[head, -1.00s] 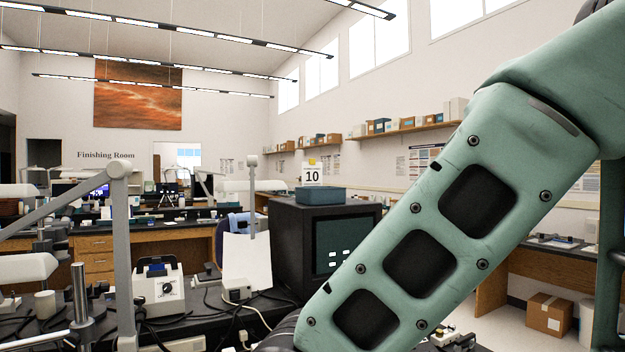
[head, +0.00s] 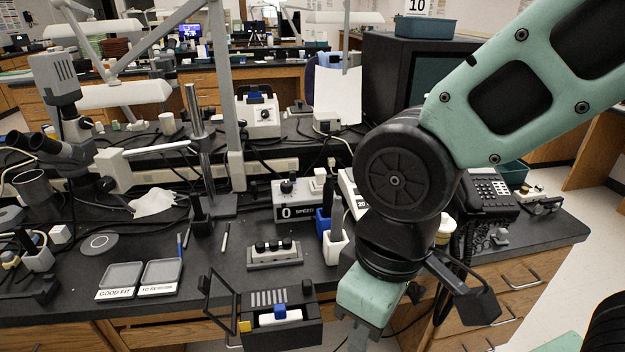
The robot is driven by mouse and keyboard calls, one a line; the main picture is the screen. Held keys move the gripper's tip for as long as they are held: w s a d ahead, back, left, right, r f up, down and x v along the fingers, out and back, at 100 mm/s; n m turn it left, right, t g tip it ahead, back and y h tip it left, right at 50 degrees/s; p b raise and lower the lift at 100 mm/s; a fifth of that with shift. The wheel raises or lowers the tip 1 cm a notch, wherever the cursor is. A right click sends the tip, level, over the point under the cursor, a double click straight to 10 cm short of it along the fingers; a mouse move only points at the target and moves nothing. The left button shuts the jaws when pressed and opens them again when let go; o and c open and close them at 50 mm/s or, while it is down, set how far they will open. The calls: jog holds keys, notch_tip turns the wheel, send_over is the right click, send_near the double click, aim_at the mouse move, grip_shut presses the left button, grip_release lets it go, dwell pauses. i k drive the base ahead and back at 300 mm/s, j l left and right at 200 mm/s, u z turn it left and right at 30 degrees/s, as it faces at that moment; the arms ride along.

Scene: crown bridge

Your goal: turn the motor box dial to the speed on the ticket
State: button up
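The motor box (head: 297,213) stands on the dark bench near the middle of the head view. Its front reads "0 SPEED", the right end partly covered by upright tools. Its dark dial (head: 287,187) is on the upper part; its pointer is too small to read. A card reading "10" (head: 416,5) stands on a blue box, cut by the top edge. I cannot tell whether it is the ticket. My arm reaches down at right, apart from the dial.
Blue and white holders (head: 335,245) with upright tools stand right of the motor box. A block with several knobs (head: 274,254) lies in front. Two labelled trays (head: 160,277) are at left. A black telephone (head: 487,192) is at right. Bare bench lies left of the motor box.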

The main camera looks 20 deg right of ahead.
aim_at(286, 186)
jog(key=i+j+u, duration=0.25)
jog(key=i+u, duration=0.2)
jog(key=i+j+u, duration=0.15)
jog(key=i+u, duration=0.25)
